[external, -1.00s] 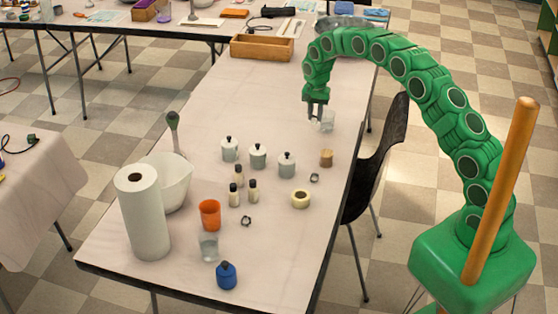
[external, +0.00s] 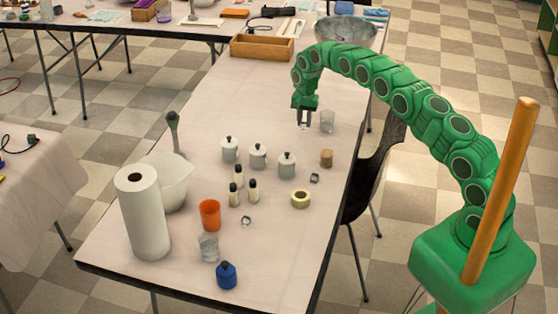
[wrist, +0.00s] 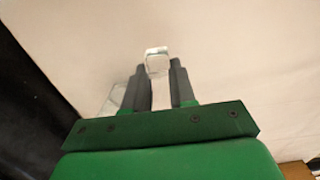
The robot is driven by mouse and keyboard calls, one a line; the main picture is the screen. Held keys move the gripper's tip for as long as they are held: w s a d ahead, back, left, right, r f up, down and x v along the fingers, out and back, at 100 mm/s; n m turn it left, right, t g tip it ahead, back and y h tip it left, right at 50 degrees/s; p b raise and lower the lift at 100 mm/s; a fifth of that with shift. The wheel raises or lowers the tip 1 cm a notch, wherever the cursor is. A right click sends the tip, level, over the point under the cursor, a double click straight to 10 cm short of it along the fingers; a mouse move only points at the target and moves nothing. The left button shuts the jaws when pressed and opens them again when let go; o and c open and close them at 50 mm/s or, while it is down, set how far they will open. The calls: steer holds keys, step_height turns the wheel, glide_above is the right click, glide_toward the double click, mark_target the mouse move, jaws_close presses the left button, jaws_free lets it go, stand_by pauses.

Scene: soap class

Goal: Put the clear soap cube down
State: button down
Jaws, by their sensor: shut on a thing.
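The clear soap cube (wrist: 157,58) is between the fingertips of my gripper (wrist: 160,75) in the wrist view. My gripper is shut on it, and the cube's far part sticks out past the tips. In the external view my gripper (external: 304,120) points down over the far right part of the long table (external: 245,95). The cube is tiny and hard to make out there, and I cannot tell whether it touches the table.
A clear glass (external: 327,121) stands just right of my gripper. A cork-coloured piece (external: 326,158), white lidded jars (external: 258,156) and a tape roll (external: 300,199) stand nearer the camera. A wooden box (external: 262,47) is behind. The table left of my gripper is clear.

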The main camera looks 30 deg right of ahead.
mark_target(303, 135)
steer(key=shift+w+f, duration=0.25)
steer(key=shift+f, duration=1.6)
steer(key=shift+f, duration=0.2)
steer(key=c, duration=0.9)
jaws_free()
steer(key=shift+r, duration=0.1)
